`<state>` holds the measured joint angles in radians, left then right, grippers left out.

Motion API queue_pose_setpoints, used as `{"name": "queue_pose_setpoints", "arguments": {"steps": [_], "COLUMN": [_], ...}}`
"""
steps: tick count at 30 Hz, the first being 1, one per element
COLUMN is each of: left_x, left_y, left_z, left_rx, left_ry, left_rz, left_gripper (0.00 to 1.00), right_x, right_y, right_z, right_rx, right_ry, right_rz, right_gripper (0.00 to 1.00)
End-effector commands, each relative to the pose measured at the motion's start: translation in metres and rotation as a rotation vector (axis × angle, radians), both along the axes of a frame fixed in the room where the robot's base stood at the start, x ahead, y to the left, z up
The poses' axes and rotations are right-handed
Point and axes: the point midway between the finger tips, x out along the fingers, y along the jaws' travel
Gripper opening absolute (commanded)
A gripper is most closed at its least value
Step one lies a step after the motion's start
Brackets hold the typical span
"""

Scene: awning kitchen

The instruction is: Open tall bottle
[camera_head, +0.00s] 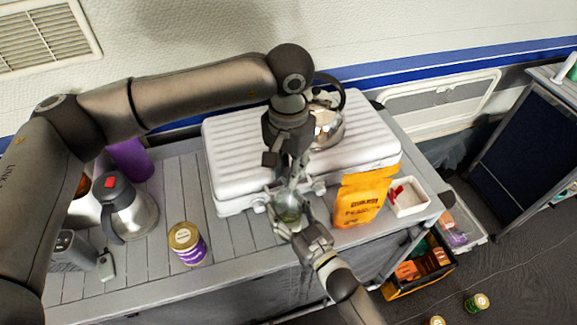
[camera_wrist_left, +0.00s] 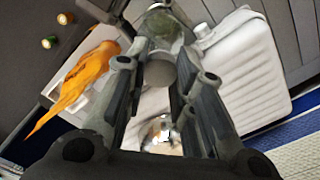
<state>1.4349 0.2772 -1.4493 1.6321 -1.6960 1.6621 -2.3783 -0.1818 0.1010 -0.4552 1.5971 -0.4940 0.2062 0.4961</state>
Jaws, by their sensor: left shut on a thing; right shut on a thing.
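The tall bottle (camera_head: 289,213) is greenish and clear, mostly hidden between my two grippers at the front of the white case. My left gripper (camera_head: 297,177) comes down from above and is shut on the bottle's top. In the left wrist view, its fingers (camera_wrist_left: 162,66) stand on both sides of the round grey cap (camera_wrist_left: 159,71), with the greenish bottle body (camera_wrist_left: 163,30) beyond. My right gripper (camera_head: 288,224) reaches up from the lower right and is shut around the bottle's body, lower down. I cannot tell whether the cap is loose.
The white ribbed case (camera_head: 235,150) lies behind the bottle, with a kettle (camera_head: 329,125) on it. An orange bag (camera_head: 361,198) and a white tray (camera_head: 412,203) stand to the right. A purple-labelled jar (camera_head: 187,243) and a steel jug (camera_head: 130,210) stand left.

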Motion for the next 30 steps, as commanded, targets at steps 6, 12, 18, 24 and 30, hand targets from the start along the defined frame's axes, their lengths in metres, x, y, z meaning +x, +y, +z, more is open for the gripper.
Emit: {"name": "queue_pose_setpoints", "arguments": {"steps": [6, 12, 18, 24, 30], "left_x": [0.0002, 0.0002, 0.0002, 0.0003, 0.0003], "left_y": [-0.0001, -0.0002, -0.0004, -0.0005, -0.0004], "left_z": [0.0004, 0.0006, 0.0008, 0.0010, 0.0012], "left_rx": [0.000, 0.000, -0.001, 0.000, 0.000], "left_ry": [-0.001, -0.001, -0.002, -0.002, -0.002], "left_rz": [0.348, 0.667, 0.987, 1.308, 1.629], "left_gripper": [0.00, 0.00, 0.00, 0.00, 0.00], "right_x": [-0.0003, -0.0003, -0.0003, -0.0003, -0.0003], "right_y": [0.0001, 0.0001, 0.0001, 0.0001, 0.0001], "right_z": [-0.0005, -0.0005, -0.0005, -0.0005, -0.0005], "right_rx": [-0.001, -0.001, -0.001, -0.001, -0.001], "right_ry": [0.001, 0.001, 0.001, 0.001, 0.001], "right_rz": [0.000, 0.000, 0.000, 0.000, 0.000], "right_gripper": [0.00, 0.00, 0.00, 0.00, 0.00]}}
